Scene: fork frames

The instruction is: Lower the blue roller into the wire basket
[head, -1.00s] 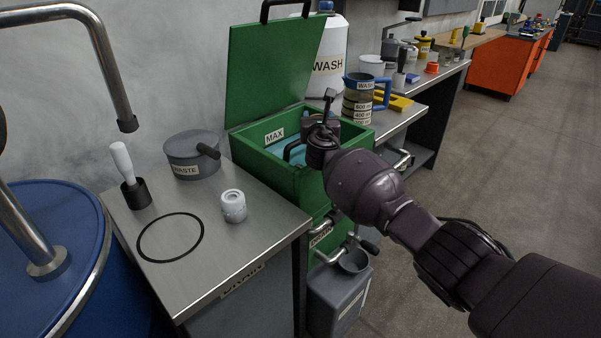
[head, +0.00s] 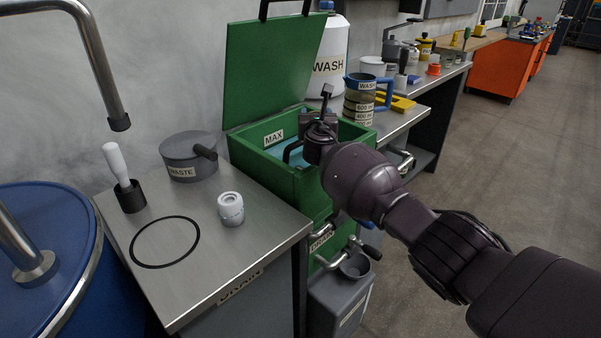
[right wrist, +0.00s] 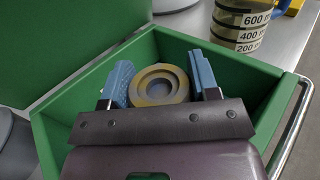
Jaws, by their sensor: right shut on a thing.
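My right gripper (right wrist: 160,82) reaches down into the open green wash tank (right wrist: 62,112); its two blue fingers show in the right wrist view. The basket's wires cannot be made out. My left gripper is not in view.
The tank's lid (head: 268,75) stands open behind it. A steel bench (head: 200,262) at left holds a grey WASTE pot (head: 185,165), a white cylinder (head: 230,209) and a black ring (head: 165,242). A measuring jug (head: 358,103) stands right of the tank. A grey can (head: 338,300) stands below.

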